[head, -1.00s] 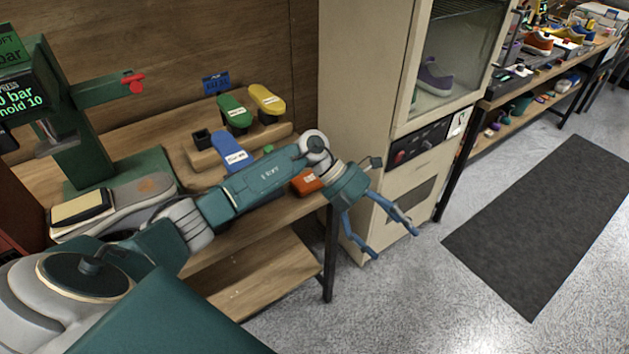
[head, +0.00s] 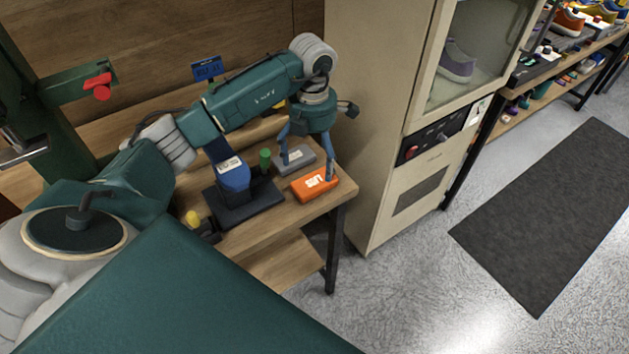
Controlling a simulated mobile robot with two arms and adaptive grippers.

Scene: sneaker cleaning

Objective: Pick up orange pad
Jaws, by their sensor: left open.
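The orange pad (head: 312,186) lies flat near the right front corner of the wooden workbench (head: 275,219), with a white label on top. My left gripper (head: 307,170) is open and points down, just above and behind the pad. One blue finger is close to the pad's right rear side, and the other is over the grey pad (head: 294,159) behind it. I cannot tell whether either finger touches a pad. My right gripper is not in view.
A blue pad (head: 233,175) stands on a dark base left of the orange pad. A green-capped item (head: 265,160) stands between. A beige cabinet (head: 377,110) rises close on the right. A dark mat (head: 550,215) lies on the floor.

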